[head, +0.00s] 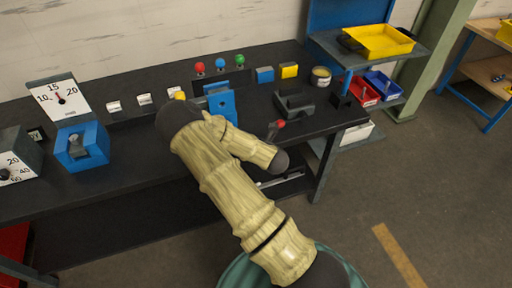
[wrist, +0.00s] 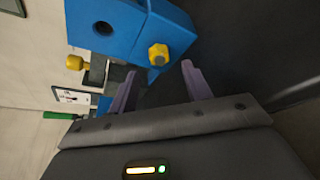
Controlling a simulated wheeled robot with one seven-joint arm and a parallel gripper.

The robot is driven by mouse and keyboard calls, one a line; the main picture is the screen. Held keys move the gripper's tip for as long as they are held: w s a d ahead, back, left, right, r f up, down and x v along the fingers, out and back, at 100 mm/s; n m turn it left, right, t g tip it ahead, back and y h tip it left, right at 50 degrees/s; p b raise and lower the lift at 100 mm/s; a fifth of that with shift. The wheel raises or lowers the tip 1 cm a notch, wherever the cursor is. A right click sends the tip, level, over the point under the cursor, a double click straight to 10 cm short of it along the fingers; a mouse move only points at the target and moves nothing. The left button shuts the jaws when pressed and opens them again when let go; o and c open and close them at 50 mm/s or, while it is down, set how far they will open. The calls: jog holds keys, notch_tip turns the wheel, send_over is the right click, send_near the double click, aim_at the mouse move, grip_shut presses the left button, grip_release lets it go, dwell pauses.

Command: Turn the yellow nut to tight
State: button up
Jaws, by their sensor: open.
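The yellow nut (wrist: 158,54) is a hexagon on the lower corner of a blue block (wrist: 112,22) in the wrist view. My gripper (wrist: 160,70) is open, with its two purple fingers apart. The nut lies just beyond the fingertips, roughly in line with the gap between them. Nothing is held, and I cannot see either finger touching the nut. In the head view the blue block (head: 222,103) stands on the dark bench, partly behind my arm. My arm hides the gripper there, and I cannot make out the nut.
A yellow knob (wrist: 75,62) sits left of the nut in the wrist view. On the bench are a blue unit (head: 82,146) with a dial (head: 58,98), a dark grey block (head: 294,103), a red-tipped lever (head: 280,124) and a round tin (head: 320,77).

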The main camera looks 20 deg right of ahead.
jog(key=p+v, duration=0.4)
jog(key=v, duration=0.8)
dwell(0.5)
